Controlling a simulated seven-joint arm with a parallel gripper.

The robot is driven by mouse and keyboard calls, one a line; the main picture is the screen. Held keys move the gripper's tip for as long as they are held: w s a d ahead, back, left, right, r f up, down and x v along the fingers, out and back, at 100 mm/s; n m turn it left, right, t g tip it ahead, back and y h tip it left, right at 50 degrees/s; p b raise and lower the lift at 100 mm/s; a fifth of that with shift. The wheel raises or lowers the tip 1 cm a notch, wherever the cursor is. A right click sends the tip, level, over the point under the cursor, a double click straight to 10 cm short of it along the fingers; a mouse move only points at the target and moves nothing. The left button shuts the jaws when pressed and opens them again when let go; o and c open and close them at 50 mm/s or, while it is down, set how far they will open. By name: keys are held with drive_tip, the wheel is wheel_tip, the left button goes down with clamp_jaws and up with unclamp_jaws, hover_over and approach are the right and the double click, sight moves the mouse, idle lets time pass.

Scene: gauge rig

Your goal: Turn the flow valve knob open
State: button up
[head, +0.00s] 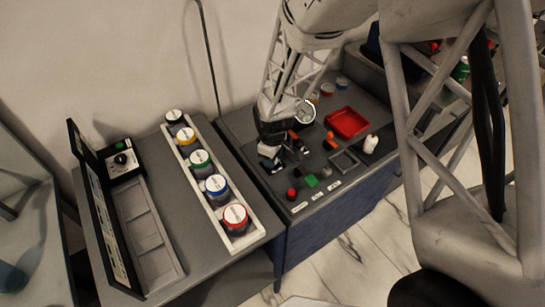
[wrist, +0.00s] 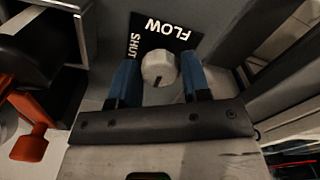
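The flow valve knob (wrist: 158,68) is a pale round knob with a dark mark on its lower edge in the wrist view. Behind it is a black label plate (wrist: 165,31) reading FLOW and SHUT; the rest of the plate is covered. My gripper (wrist: 159,78) has one blue finger on each side of the knob, very close to its sides. Whether both fingers press on it cannot be told. In the head view my gripper (head: 270,162) is low over the dark bench's left part, and I cannot make out the knob there.
Near my gripper, the dark bench (head: 238,124) holds a red tray (head: 347,122), a white bottle (head: 371,144), a round gauge (head: 305,112) and a red button (head: 291,194). A white rack (head: 256,234) with several coloured-lidded jars stands left. An orange-red part (wrist: 30,127) is at the wrist view's left.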

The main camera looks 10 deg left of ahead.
drive_tip(key=shift+o, duration=1.4)
drive_tip(key=shift+r, duration=0.15)
drive_tip(key=shift+r, duration=3.75)
